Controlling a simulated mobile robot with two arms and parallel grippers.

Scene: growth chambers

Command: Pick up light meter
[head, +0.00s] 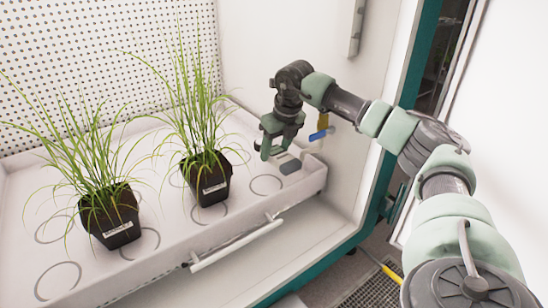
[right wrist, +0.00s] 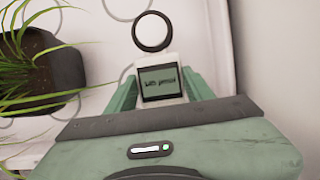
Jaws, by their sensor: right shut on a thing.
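The light meter (right wrist: 158,84) shows in the right wrist view. It has a pale body, a dark-framed greenish display and a white round sensor (right wrist: 152,32) with a black rim. My right gripper (right wrist: 158,92) is shut on its body, with a green finger on each side. In the head view my right gripper (head: 276,146) points down at the right end of the white tray (head: 240,232). There the fingers mostly hide the meter, and I cannot tell whether it touches the tray. My left gripper is not in view.
Two black pots with grassy plants stand on the tray: one to the left (head: 112,222), one nearer my right gripper (head: 208,184). Empty ring marks lie around them. A tray handle (head: 236,245) runs along the front.

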